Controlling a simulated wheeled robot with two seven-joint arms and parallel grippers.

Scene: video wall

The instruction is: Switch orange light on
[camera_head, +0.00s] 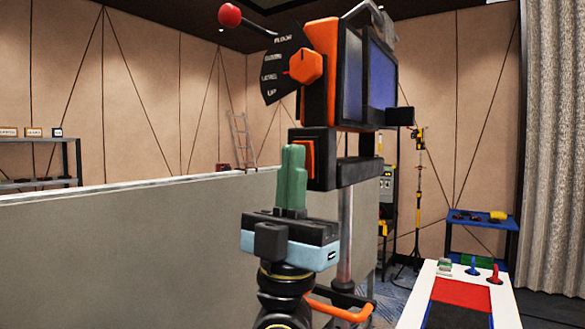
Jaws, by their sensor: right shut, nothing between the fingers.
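My right gripper (292,178), with green fingers on a pale blue and black body, points upward at the middle of the view. Its fingers are together with nothing visible between them. An orange and black device (322,55) on a pole stands behind and above it. The device has an orange knob (305,66) on a black lettered dial plate (284,68). Below is a black box with an orange face (308,160), partly hidden by my fingers. I cannot tell whether fingers and box touch. No lit orange lamp is clearly visible. My left gripper is not in view.
A red ball-ended lever (230,15) sticks out at upper left. A long grey panel (120,250) fills the left side. A white table (415,302) with red and blue pegs stands at lower right. A blue shelf (470,227) and yellow stand (419,190) are behind.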

